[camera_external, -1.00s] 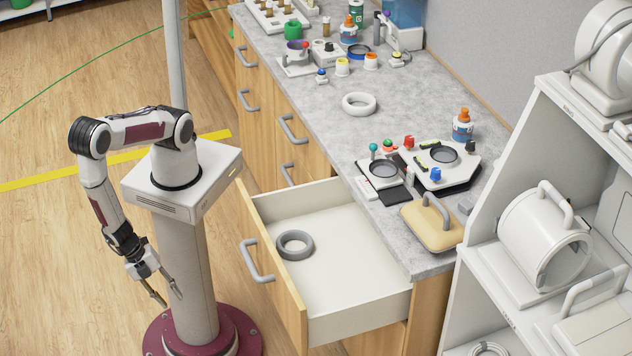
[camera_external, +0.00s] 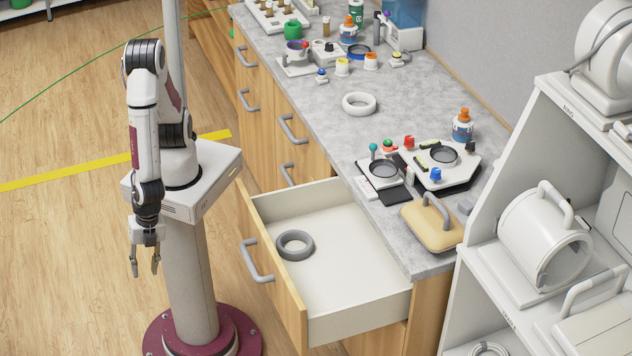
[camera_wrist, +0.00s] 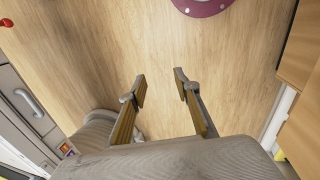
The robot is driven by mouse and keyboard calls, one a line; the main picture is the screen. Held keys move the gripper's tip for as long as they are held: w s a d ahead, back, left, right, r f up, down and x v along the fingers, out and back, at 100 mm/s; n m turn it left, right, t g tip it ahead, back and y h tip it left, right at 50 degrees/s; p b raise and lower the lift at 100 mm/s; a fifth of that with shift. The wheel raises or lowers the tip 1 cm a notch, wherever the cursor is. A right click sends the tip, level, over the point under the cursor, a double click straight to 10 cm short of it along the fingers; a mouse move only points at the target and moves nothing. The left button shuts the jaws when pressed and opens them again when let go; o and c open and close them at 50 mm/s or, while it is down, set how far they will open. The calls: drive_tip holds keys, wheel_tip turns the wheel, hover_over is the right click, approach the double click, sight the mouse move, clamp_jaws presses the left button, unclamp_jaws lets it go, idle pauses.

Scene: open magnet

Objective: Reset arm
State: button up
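My gripper (camera_external: 145,273) hangs down in the external view, to the left of my pedestal and well clear of the counter. Its two fingers are apart with nothing between them. In the wrist view the gripper (camera_wrist: 160,82) also shows open and empty above the wood floor (camera_wrist: 120,45). My arm is folded close beside its base, with the forearm pointing nearly straight down.
A drawer (camera_external: 365,295) stands pulled out to the right of my base, with a grey ring (camera_external: 295,254) inside. The counter (camera_external: 330,130) carries a white ring (camera_external: 359,103) and several small devices. A white shelf (camera_external: 470,290) stands at the right. Floor at the left is free.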

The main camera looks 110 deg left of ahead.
drive_tip(key=w+a+r+n, duration=0.1)
drive_tip(key=w+a+r, duration=0.3)
drive_tip(key=a+r, duration=0.25)
drive_tip(key=w+a+r+n, duration=0.1)
drive_tip(key=w+a+r, duration=0.3)
drive_tip(key=a+r, duration=0.3)
drive_tip(key=w+a+r+n+t, duration=0.2)
drive_tip(key=a+r+n+t, duration=0.1)
drive_tip(key=a+r, duration=0.4)
drive_tip(key=w+a+r+n+t+y, duration=0.1)
drive_tip(key=w+a+r+n+t, duration=0.2)
drive_tip(key=a+r, duration=0.5)
drive_tip(key=shift+a+r+t, duration=0.15)
drive_tip(key=shift+a+t, duration=0.45)
drive_tip(key=shift+a, duration=2)
